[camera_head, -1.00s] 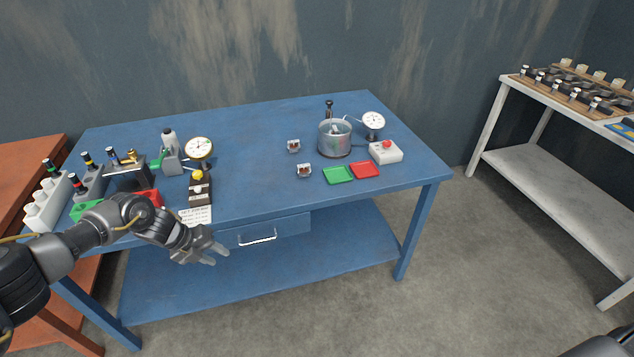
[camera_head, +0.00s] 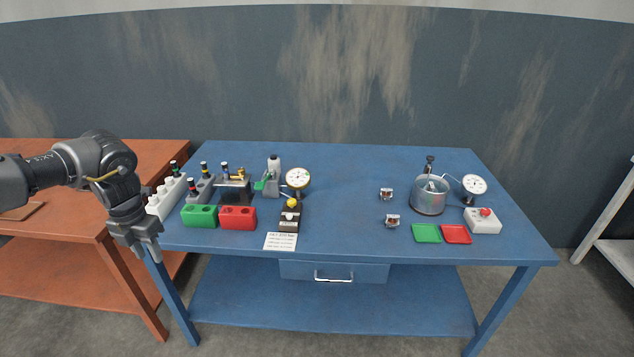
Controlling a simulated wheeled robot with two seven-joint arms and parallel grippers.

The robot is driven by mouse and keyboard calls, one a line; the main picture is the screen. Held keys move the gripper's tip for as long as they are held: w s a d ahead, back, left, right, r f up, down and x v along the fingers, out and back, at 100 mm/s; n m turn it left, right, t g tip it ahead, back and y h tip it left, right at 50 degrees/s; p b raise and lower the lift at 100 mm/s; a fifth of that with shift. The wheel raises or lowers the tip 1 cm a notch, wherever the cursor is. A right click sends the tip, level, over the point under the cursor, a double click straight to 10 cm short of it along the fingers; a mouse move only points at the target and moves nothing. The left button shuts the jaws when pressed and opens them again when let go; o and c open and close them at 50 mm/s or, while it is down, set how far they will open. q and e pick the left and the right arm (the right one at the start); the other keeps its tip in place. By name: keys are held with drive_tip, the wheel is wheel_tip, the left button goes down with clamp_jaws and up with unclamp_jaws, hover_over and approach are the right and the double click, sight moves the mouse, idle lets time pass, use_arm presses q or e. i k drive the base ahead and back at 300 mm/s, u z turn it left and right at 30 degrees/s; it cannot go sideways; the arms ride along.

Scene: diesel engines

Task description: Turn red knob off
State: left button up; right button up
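The red knob (camera_head: 485,212) sits on top of a white box (camera_head: 482,222) at the right end of the blue table (camera_head: 345,220). It stands beside a metal pot (camera_head: 429,196) and a dial gauge (camera_head: 473,185). My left gripper (camera_head: 144,255) hangs in front of the table's left front corner, far from the red knob. Its fingers point down and look spread with nothing between them. My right gripper is not in view.
Green and red trays (camera_head: 456,234) lie left of the white box. An orange bench (camera_head: 60,225) stands left.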

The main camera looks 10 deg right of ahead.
sight(485, 211)
drive_tip(key=u, duration=0.35)
drive_tip(key=i, duration=1.75)
drive_tip(key=z, duration=3.4)
drive_tip(key=i, duration=0.5)
drive_tip(key=z, duration=0.1)
